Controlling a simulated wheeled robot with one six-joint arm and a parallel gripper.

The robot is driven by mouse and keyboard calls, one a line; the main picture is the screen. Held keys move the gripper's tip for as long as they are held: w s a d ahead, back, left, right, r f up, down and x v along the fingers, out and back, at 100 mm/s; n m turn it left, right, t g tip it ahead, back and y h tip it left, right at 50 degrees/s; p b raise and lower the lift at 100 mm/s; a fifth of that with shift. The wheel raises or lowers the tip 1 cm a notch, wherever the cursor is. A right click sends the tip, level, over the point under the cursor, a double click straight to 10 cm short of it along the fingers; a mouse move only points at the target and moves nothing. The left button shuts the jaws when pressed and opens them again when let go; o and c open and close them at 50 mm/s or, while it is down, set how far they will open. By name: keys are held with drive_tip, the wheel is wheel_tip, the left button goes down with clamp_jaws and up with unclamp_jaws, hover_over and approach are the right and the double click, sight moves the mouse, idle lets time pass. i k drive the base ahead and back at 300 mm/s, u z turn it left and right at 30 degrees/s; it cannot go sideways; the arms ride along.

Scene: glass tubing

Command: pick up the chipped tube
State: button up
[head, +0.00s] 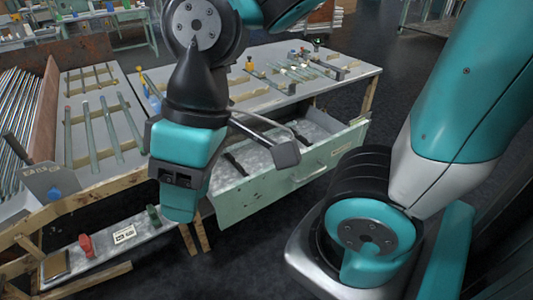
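Several clear glass tubes lie side by side on a wooden rack (117,107) on the left table. One is a tube (90,135) near the middle of the row. No chip shows at this size, so I cannot tell which tube is the chipped one. My gripper (284,152) hangs in front of the tables, to the right of these tubes and apart from them. One grey finger end shows over the open drawer. The other finger is hidden or cannot be made out, so its opening is unclear. No held tube is visible.
A pale green drawer (300,178) stands open below the right table (355,68), which carries several small tools and tubes. Metal rods (22,115) lean at the far left. A low shelf (165,232) holds a red object (86,246) and a green one (153,214).

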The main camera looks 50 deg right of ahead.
sight(94, 161)
drive_tip(key=u, duration=0.65)
drive_tip(key=i, duration=1.9)
drive_tip(key=z, duration=0.3)
